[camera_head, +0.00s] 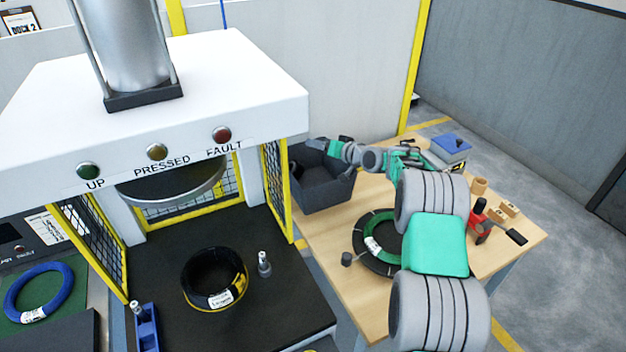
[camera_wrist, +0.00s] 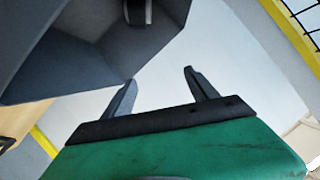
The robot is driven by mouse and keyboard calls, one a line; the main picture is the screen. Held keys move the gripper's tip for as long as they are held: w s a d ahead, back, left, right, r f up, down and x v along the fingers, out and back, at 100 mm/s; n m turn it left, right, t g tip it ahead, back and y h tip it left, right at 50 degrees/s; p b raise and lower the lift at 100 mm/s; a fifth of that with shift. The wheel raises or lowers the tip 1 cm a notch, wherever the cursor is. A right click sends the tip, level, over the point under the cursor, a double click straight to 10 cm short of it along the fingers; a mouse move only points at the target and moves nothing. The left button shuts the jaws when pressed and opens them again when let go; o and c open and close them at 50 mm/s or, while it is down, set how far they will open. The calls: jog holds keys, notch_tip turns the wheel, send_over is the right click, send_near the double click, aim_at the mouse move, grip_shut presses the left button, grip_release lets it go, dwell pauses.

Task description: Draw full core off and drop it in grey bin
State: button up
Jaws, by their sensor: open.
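The grey bin (camera_head: 322,190) stands on the far left corner of the wooden table. It fills the upper left of the wrist view (camera_wrist: 60,75). My gripper (camera_head: 316,144) is at the bin's upper rim. In the wrist view its two fingers (camera_wrist: 160,78) are spread apart with nothing between them. A dark grey piece (camera_wrist: 138,12) lies inside the bin, cut off by the frame edge; it may be a core, but I cannot tell whether it is full. A small dark cylinder (camera_head: 346,259) sits on the table near its left edge.
A black coil (camera_head: 366,262) with a green part lies on the table, partly behind my arm. A red-and-black tool (camera_head: 484,222), tan pieces and a blue-topped box (camera_head: 452,145) are at right. The press (camera_head: 140,110) with yellow mesh guards stands left, a black-yellow coil (camera_head: 214,280) beneath it.

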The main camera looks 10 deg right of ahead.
jog(key=b+v, duration=0.2)
jog(key=v, duration=0.6)
